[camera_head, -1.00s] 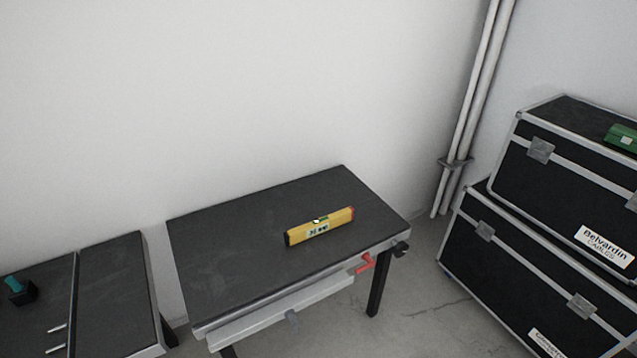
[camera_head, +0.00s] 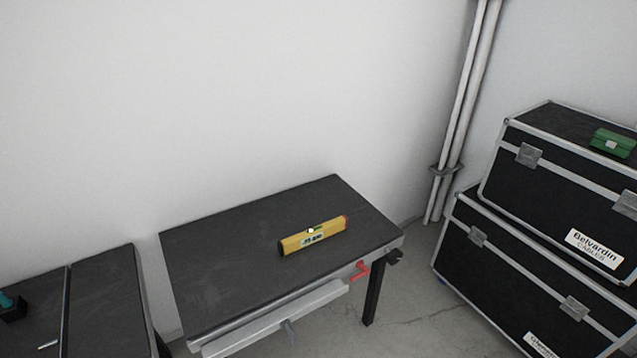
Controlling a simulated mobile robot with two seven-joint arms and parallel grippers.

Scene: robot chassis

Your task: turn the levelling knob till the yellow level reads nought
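The yellow level (camera_head: 313,237) lies on the dark top of a small table (camera_head: 225,270), toward its right side. Its display is too small to read. I cannot tell which one is the levelling knob. A red handle (camera_head: 358,272) is on the front edge near the right leg. Neither of my grippers is in view.
Two stacked black cases (camera_head: 520,262) stand at the right, with a green box (camera_head: 613,143) on top. White pipes (camera_head: 459,120) run up the wall corner. Another dark table (camera_head: 103,300) stands at the left, with a gap between. Floor between table and cases is clear.

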